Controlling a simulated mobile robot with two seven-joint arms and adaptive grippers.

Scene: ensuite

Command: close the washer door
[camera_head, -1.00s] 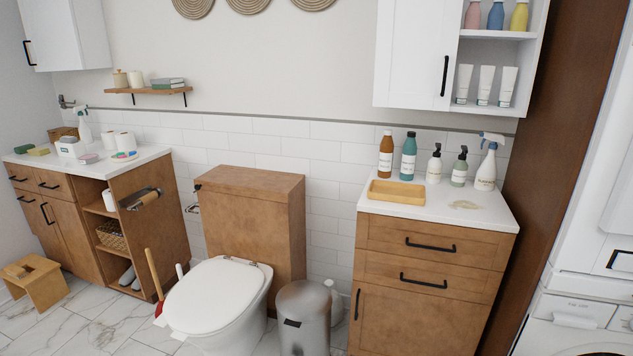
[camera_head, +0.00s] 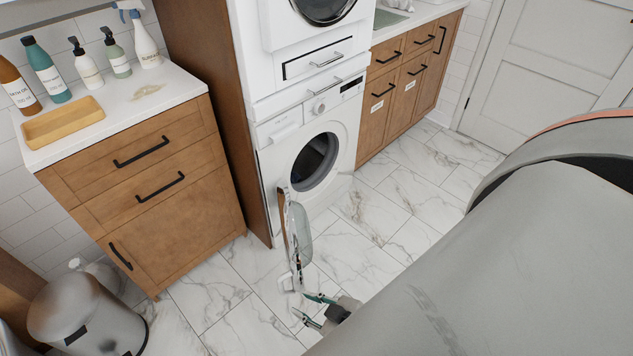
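The white washer (camera_head: 334,128) stands under a second white machine in a tall wooden surround. Its round drum opening (camera_head: 315,162) is uncovered. The washer door (camera_head: 299,236) stands open, swung out from the left side of the opening and seen nearly edge-on. My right gripper (camera_head: 313,309) is low in front of the washer, just below the door's lower end in the picture. Its two green-edged fingers are spread, with nothing seen between them. I cannot tell whether it touches the door. My large grey arm hides the lower right. My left gripper is out of view.
A wooden cabinet (camera_head: 150,190) with black handles stands left of the washer, bottles and a wooden tray (camera_head: 62,121) on its top. A metal bin (camera_head: 85,315) is at lower left. More cabinets (camera_head: 405,85) and a white door (camera_head: 545,60) are to the right. The marble floor (camera_head: 372,235) is clear.

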